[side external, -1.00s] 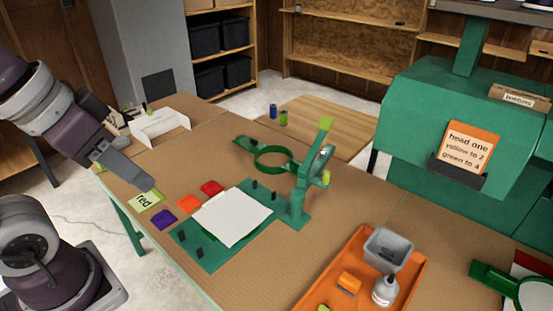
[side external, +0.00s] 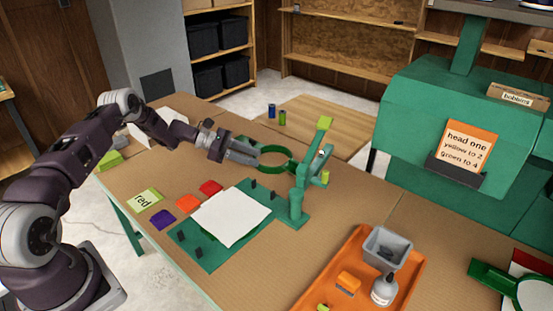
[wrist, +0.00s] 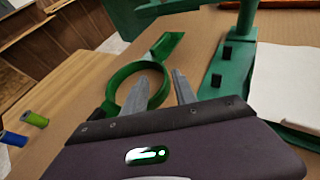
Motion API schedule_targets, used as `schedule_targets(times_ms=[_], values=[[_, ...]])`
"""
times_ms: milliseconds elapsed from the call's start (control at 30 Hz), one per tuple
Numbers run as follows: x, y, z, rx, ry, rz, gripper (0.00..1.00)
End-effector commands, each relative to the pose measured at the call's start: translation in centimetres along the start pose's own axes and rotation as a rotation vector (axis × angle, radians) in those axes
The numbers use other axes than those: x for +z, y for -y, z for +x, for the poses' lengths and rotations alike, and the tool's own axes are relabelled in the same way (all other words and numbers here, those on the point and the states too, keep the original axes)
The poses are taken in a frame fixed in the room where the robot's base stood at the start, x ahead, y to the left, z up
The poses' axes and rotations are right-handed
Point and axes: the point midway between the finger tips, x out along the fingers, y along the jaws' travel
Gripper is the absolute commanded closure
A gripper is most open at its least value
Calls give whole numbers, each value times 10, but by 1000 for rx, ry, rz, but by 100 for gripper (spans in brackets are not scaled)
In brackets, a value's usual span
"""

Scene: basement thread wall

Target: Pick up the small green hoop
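The small green hoop (side external: 274,171) is a ring with a flat tab, beside the green upright stand (side external: 297,190). The wrist view also shows the hoop (wrist: 111,88) ahead of my fingers. My gripper (side external: 259,154) is at the hoop's left side in the side view. In the wrist view my gripper (wrist: 158,72) has its two fingers apart and nothing clamped between them. The left finger overlaps the ring's opening and the right finger shows outside its right rim. I cannot tell the fingers' height over the hoop.
A green board (side external: 200,262) with short black pegs and a white sheet (side external: 230,217) lies in front. Coloured squares, such as the red one (side external: 210,187), lie left of it. An orange tray (side external: 342,266) stands front right. Two spools (side external: 282,117) stand beyond.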

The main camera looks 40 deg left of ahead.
Motion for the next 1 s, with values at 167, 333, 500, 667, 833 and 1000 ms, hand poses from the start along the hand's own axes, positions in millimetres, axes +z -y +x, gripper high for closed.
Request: schedule_targets(times_ms=[167,333,500,667,833,1000], values=[[-2,3,28,-5,0,1,67],[-4,6,59,-6,-1,3,67],[-4,5,68,-4,-3,3,67],[-4,5,68,-4,-3,3,73],[-4,6,68,-5,-3,3,100],[-4,6,68,-5,-3,3,100]])
